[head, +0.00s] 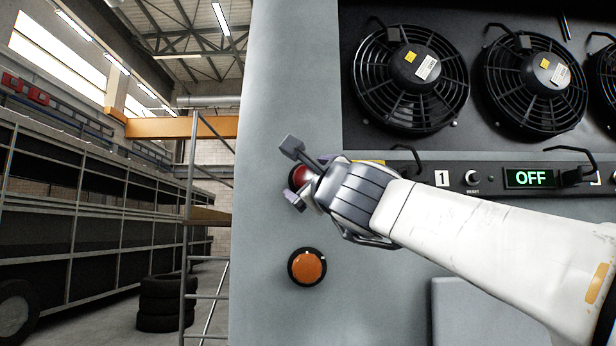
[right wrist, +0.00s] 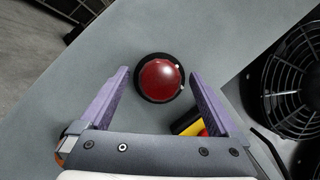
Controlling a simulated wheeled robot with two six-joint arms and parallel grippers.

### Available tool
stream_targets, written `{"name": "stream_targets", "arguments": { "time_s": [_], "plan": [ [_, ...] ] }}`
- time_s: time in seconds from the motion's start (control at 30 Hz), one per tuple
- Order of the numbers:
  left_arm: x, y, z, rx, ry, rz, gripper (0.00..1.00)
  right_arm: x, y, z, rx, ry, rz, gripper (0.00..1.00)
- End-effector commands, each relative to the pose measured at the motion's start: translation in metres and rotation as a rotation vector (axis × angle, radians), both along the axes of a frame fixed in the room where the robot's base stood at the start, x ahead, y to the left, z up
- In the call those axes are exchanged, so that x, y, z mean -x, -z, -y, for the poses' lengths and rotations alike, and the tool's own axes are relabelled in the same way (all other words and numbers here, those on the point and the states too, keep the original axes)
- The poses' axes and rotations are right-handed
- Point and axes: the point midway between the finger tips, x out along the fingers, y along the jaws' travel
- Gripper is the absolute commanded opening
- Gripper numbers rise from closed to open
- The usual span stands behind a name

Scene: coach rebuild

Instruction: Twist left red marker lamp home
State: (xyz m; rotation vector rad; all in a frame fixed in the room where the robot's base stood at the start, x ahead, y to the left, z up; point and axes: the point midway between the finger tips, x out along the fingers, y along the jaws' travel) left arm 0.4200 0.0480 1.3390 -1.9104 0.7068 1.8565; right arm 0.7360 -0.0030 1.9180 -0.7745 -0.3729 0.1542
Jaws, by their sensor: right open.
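The red marker lamp (head: 301,175) is a round red dome in a black ring on the grey panel, partly hidden by my right gripper in the head view. In the right wrist view the lamp (right wrist: 160,80) shows whole, between and just beyond the fingertips. My right gripper (head: 297,174) is open, with one finger on each side of the lamp. In the right wrist view there is a gap between each purple finger (right wrist: 160,80) and the lamp. I cannot tell whether the lamp is fully seated. My left gripper is not in view.
An orange lamp (head: 307,267) sits below on the same grey panel (head: 262,220). Black fans (head: 411,79) fill the recess at the upper right, above a strip with an OFF display (head: 528,178). A yellow and red item (right wrist: 190,126) lies near the right finger. A ladder stands left.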

Motion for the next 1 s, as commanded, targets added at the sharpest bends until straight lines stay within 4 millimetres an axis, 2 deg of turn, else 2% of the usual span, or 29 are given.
{"name": "stream_targets", "arguments": {
  "time_s": [0.07, 0.17, 0.2, 0.3, 0.63, 1.0],
  "plan": [
    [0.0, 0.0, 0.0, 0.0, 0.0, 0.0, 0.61, 0.0, 0.0, 0.0, 0.0, 0.0, 0.0, 0.97],
    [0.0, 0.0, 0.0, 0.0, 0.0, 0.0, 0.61, 0.0, 0.0, 0.0, 0.0, 0.0, 0.0, 0.62],
    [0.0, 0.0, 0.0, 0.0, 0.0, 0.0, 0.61, 0.0, 0.0, 0.0, 0.0, 0.0, 0.0, 0.47],
    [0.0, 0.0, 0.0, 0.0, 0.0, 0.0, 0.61, 0.0, 0.0, 0.0, 0.0, 0.0, 0.0, 0.11],
    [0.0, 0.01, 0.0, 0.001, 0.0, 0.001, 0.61, 0.0, 0.004, 0.0, -0.046, 0.0, 0.0, 0.11],
    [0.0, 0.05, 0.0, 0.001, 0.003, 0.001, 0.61, 0.001, 0.007, -0.002, -0.309, -0.003, 0.0, 0.11]
  ]
}}
